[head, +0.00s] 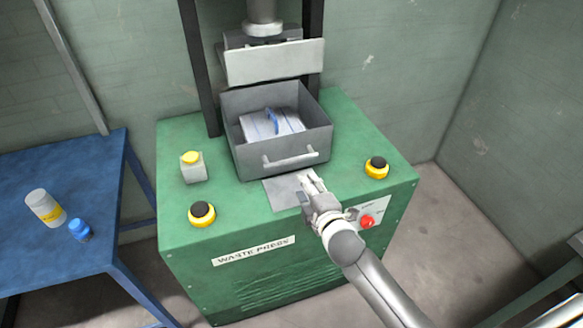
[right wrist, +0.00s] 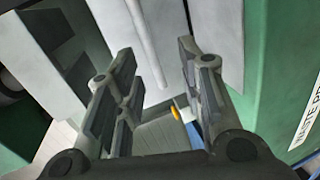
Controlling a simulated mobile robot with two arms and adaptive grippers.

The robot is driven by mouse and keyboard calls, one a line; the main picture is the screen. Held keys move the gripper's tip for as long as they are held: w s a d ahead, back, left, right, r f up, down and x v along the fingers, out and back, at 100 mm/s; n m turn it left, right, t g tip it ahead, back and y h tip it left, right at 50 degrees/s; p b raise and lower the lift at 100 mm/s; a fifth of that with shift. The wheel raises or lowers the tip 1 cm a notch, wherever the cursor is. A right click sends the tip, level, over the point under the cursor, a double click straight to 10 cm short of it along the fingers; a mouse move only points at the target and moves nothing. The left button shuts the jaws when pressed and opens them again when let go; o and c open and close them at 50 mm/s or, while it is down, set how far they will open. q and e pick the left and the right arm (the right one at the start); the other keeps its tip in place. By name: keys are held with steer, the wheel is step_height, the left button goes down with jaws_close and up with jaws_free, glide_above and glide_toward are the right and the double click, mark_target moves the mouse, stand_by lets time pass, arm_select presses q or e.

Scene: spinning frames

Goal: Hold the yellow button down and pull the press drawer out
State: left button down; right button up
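The grey press drawer (head: 246,160) sits on top of the green waste press, below the raised press plate. Its pale bar handle (head: 291,158) is on the front wall. The yellow button (head: 191,157) tops a small grey box left of the drawer; nothing touches it. My right gripper (head: 309,181) is just in front of and below the handle, near its right part. In the right wrist view its two fingers (right wrist: 156,54) stand apart, with a pale bar, which looks like the handle (right wrist: 146,42), beyond and between them. Contact is not visible. My left gripper is not in view.
Black knobs with yellow collars (head: 202,214) (head: 377,167) and a red button (head: 367,221) are on the press (head: 180,245). The press plate (head: 275,62) hangs above the drawer. A white-and-blue bundle (head: 262,125) lies inside it. A blue table (head: 50,180) with two bottles stands left.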

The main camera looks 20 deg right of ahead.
mark_target(293, 162)
steer(key=shift+n+t+y, duration=0.3)
steer(key=shift+n, duration=0.4)
steer(key=shift+r+x, duration=0.25)
steer(key=shift+x, duration=1.85)
steer(key=shift+r+x, duration=0.2)
steer(key=shift+x, duration=1.85)
steer(key=shift+r+x, duration=0.25)
steer(key=shift+x, duration=1.85)
steer(key=shift+w, duration=0.1)
jaws_close()
